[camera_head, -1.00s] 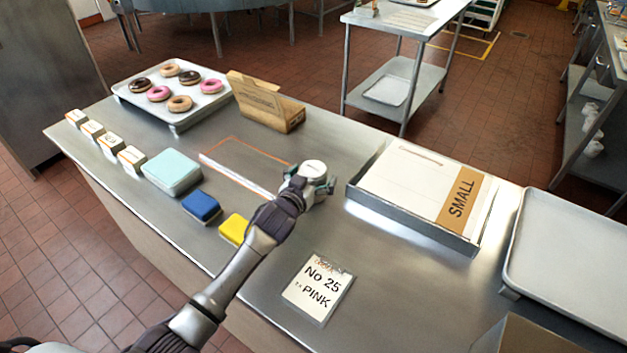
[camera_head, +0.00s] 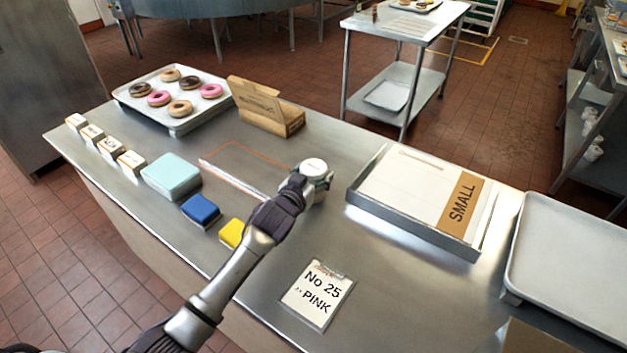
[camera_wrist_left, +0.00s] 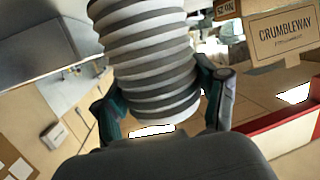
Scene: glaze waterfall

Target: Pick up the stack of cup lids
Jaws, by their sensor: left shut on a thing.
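The stack of cup lids (camera_head: 314,168) is white and round-topped, on the metal counter near its middle. In the left wrist view the stack (camera_wrist_left: 150,60) shows as several white and grey rings between the two fingers. My left gripper (camera_head: 312,184) is shut on the stack, with one finger on each side of it. It also shows in the left wrist view (camera_wrist_left: 160,105). The arm and gripper hide the lower part of the stack in the head view, so I cannot tell whether it touches the counter. My right gripper is not in view.
A grey tray marked SMALL (camera_head: 408,226) lies right of the stack. An open cardboard box (camera_head: 268,108) and a donut tray (camera_head: 178,125) stand behind left. A blue block (camera_head: 201,209), a yellow block (camera_head: 233,232) and an order card (camera_head: 317,294) lie nearer the front edge.

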